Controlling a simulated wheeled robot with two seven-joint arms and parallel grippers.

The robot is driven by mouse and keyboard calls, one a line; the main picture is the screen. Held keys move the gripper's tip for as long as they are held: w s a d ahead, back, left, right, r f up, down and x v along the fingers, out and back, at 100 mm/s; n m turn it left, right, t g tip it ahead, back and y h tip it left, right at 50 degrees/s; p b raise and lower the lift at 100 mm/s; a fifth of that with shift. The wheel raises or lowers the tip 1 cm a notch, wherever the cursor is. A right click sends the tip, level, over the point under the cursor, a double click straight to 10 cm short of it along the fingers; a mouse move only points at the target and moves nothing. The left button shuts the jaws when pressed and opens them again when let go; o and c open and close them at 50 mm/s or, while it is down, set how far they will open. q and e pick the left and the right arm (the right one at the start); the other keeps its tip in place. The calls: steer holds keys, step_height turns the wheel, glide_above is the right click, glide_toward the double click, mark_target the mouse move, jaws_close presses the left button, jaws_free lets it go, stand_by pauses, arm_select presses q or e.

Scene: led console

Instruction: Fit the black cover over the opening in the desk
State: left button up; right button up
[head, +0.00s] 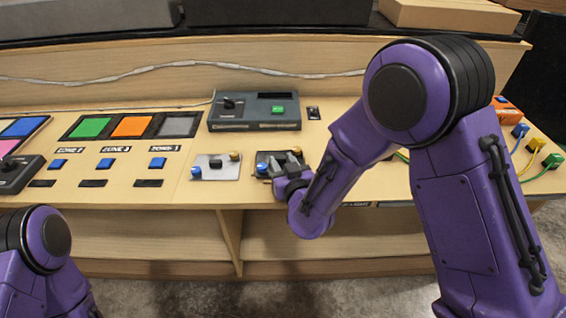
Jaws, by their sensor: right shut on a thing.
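The black cover (266,156) is a dark plate at the desk's middle, to the right of a similar silver plate. A blue knob (262,167) and a yellow knob (296,151) show at its corners. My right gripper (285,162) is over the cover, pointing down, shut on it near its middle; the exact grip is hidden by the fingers. The opening in the desk is not visible. I cannot tell whether the cover sits flush or slightly above the desk. Only my left arm shows at lower left; its gripper is out of view.
The silver plate (215,166) with blue and yellow knobs lies just left. A grey console box (255,112) with a green button stands behind. Coloured pads (134,126) and blue switches (107,163) lie further left. Plugs with cables (537,145) are at far right.

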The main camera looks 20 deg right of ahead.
steer(key=shift+f+b, duration=0.4)
steer(key=shift+f, duration=0.2)
stand_by(0.3)
steer(key=o, duration=1.2)
steer(key=s, duration=0.2)
steer(key=s+r, duration=0.1)
steer(key=s, duration=0.4)
steer(key=shift+s+r, duration=0.15)
steer(key=shift+s, duration=0.2)
steer(key=s+p, duration=0.2)
steer(key=shift+r+p, duration=0.35)
steer(key=shift+r, duration=0.05)
steer(key=shift+s+f, duration=0.2)
steer(key=shift+s, duration=0.2)
steer(key=shift+d, duration=0.1)
